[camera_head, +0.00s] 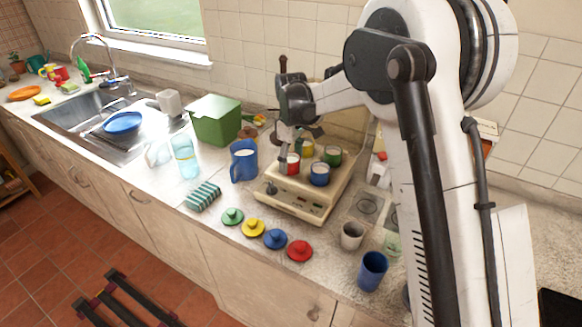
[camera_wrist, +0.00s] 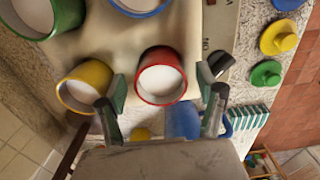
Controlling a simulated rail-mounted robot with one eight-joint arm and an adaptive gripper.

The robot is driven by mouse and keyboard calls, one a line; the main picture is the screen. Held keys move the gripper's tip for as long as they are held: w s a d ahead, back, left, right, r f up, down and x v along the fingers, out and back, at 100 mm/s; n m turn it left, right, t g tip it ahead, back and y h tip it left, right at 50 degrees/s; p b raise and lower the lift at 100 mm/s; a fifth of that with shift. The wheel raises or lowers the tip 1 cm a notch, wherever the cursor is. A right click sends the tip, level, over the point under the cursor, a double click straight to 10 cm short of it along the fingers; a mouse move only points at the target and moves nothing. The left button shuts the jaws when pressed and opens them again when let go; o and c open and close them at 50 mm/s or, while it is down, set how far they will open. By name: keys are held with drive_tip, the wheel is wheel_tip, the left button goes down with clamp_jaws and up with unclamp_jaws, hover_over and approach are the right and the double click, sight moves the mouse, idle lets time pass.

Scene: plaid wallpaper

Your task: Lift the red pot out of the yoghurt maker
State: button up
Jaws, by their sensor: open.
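The red pot (camera_head: 290,164), with white contents, stands in the cream yoghurt maker (camera_head: 308,204) at its left side. In the wrist view the red pot (camera_wrist: 161,77) lies ahead of and between my fingers. My gripper (camera_head: 291,148) is above the red pot; in the wrist view my gripper (camera_wrist: 167,92) is open, one finger on each side of the pot. I cannot tell whether the fingers touch it. The yellow pot (camera_wrist: 86,85), green pot (camera_head: 332,155) and blue pot (camera_head: 319,174) also stand in the maker.
A blue jug (camera_head: 243,161) stands just left of the maker. Green, yellow, blue and red lids (camera_head: 299,250) lie in front of it. A green box (camera_head: 215,119) is at the back left. A grey cup (camera_head: 351,236) and a blue cup (camera_head: 372,271) stand at the right front.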

drive_tip(key=shift+f, duration=0.75)
drive_tip(key=shift+c, duration=0.4)
drive_tip(key=c, duration=1.4)
drive_tip(key=shift+r, duration=0.2)
